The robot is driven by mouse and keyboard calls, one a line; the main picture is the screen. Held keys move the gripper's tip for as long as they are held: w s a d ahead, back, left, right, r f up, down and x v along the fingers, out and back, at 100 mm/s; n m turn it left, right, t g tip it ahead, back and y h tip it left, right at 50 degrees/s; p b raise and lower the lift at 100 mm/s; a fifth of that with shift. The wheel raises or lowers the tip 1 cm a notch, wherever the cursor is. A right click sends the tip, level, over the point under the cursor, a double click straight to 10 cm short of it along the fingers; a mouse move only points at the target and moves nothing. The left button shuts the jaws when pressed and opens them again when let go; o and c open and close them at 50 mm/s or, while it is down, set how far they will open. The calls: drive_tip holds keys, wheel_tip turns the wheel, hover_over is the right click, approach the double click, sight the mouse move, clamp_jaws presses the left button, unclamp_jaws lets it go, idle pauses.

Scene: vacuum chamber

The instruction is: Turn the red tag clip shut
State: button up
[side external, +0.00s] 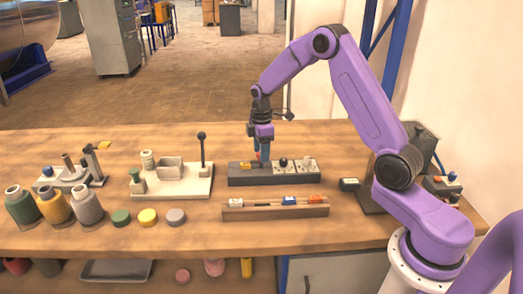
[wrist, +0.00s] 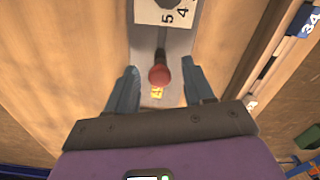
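A wooden rail (side external: 260,213) lies at the front of the bench and holds small tags. One is orange-red (side external: 315,199), at the right end, and may be the red tag clip; its clip is too small to make out. A blue tag (side external: 289,201) sits left of it and also shows in the wrist view (wrist: 309,22). My gripper (side external: 262,153) is behind the rail, over a grey control block (side external: 270,180). In the wrist view my gripper (wrist: 160,67) is open, its fingers on either side of a red-topped lever (wrist: 160,76), with visible gaps.
A white board with an upright lever (side external: 202,150) stands to the left. Several jars (side external: 55,205) are farther left.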

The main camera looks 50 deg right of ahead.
wheel_tip(320, 180, up, 18)
drive_tip(key=shift+f, duration=0.25)
idle(0.4)
idle(0.3)
drive_tip(key=s+a+f, duration=0.1)
drive_tip(key=s+a, duration=1.3)
drive_tip(key=a, duration=0.1)
drive_tip(key=s+f, duration=0.3)
drive_tip(key=s, duration=0.8)
drive_tip(key=s+d+f, duration=0.1)
drive_tip(key=s+f, duration=0.1)
drive_tip(key=s, duration=1)
drive_tip(key=shift+s+f, duration=0.15)
drive_tip(key=shift+f, duration=0.25)
